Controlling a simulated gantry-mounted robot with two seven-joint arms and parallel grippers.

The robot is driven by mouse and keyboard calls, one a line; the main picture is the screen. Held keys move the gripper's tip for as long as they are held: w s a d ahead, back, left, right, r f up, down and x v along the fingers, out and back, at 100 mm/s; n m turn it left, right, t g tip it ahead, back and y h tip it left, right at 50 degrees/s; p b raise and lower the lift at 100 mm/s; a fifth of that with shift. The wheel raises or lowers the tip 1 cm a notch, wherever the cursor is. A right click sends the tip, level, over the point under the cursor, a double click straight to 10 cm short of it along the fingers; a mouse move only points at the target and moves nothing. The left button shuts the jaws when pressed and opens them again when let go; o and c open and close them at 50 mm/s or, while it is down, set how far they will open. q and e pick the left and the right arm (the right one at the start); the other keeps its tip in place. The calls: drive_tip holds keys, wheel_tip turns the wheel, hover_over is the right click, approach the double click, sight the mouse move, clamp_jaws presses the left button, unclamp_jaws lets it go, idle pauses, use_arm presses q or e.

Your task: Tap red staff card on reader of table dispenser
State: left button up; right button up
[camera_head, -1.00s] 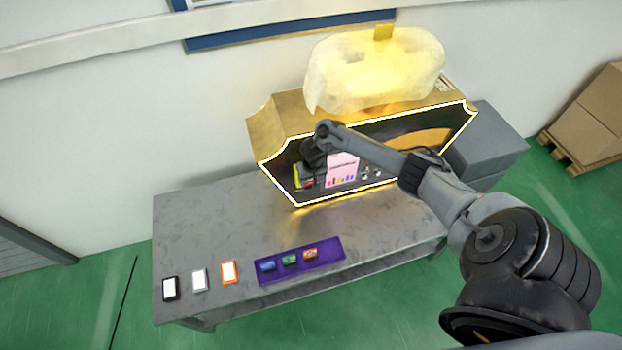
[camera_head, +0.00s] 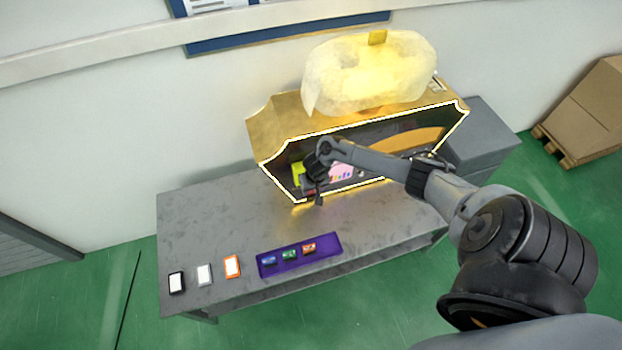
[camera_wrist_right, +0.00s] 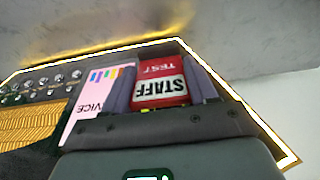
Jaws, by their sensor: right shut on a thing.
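The table dispenser (camera_head: 275,120) is a gold box with a dark front and glowing edges, near the back of the table. My right gripper (camera_head: 318,195) is in front of the left part of its front face. In the right wrist view the gripper (camera_wrist_right: 160,85) is shut on the red staff card (camera_wrist_right: 160,65), which reads "STAFF" and "TEST" upside down. A yellow-green patch (camera_head: 297,172), possibly the reader, shows on the front beside the gripper. I cannot tell whether the card touches it. My left gripper is out of view.
A pink service panel (camera_head: 342,172) is right of the gripper on the dispenser front. A purple tray (camera_head: 300,260) with small coloured items lies near the table's front edge. Black, white and orange framed cards (camera_head: 204,274) lie to its left. The table's middle-left is clear.

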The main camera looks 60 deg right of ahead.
drive_tip(key=s+a+p, duration=0.4)
drive_tip(key=p, duration=0.1)
drive_tip(key=shift+s, duration=0.3)
idle(0.9)
drive_tip(key=shift+w, duration=0.1)
